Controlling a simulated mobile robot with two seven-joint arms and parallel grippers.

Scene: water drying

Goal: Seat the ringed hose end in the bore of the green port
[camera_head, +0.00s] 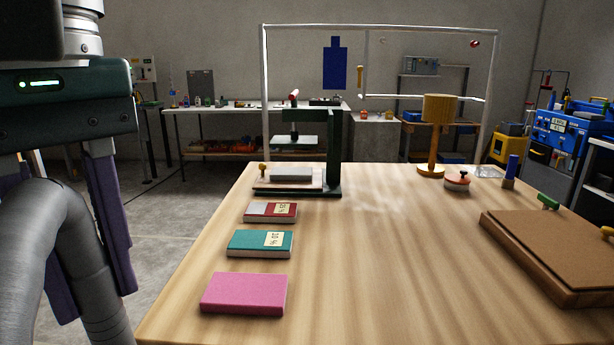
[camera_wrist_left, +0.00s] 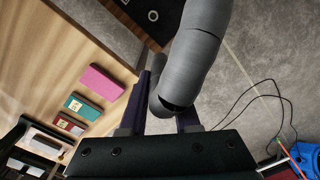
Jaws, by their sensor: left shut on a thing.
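My left gripper (camera_head: 97,300) is at the far left of the head view, pointing down, beside the table's left edge and over the floor. Its purple fingers are shut on a thick grey hose (camera_head: 38,240), which bends in a loop between and in front of them. In the left wrist view the hose (camera_wrist_left: 202,45) runs from the top edge down to the gripper (camera_wrist_left: 163,88), bending sharply there. I cannot make out a ring on the hose end. I cannot identify the green port in either view. My right gripper is not in view.
A brown board (camera_head: 555,250) lies at right. The table's middle is clear. Cables lie on the floor (camera_wrist_left: 240,90).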

